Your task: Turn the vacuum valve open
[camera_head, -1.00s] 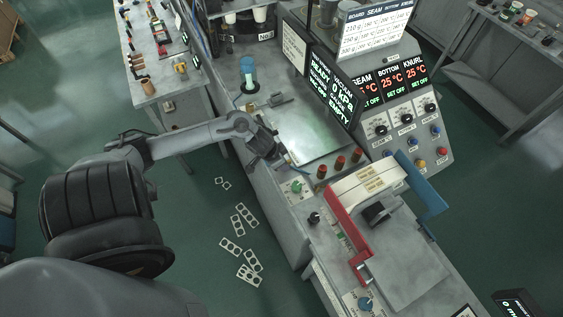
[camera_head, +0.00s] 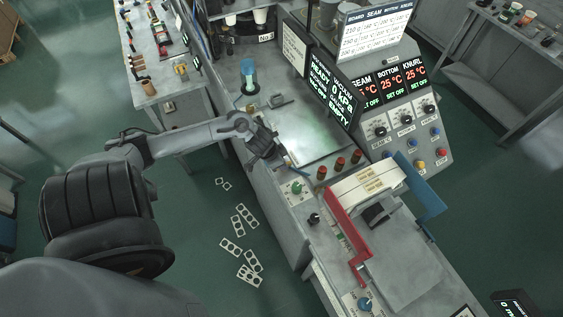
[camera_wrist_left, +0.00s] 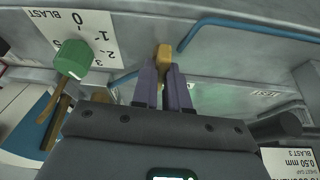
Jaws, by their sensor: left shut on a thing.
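My left gripper (camera_wrist_left: 166,85) is shut on a small yellow-orange handle (camera_wrist_left: 165,52), which sticks up between the purple fingertips in the left wrist view. I take this handle to be the vacuum valve's lever; its base is hidden. In the head view my left gripper (camera_head: 277,159) is at the machine's near edge, beside the flat metal plate (camera_head: 310,135). The handle is too small to make out there. The dark display (camera_head: 335,95) reads vacuum 0 kPa. My right gripper is not in view.
A green knob (camera_wrist_left: 73,58) on a white BLAST scale stands left of the fingers in the wrist view. A blue tube (camera_wrist_left: 250,27) runs to the right.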

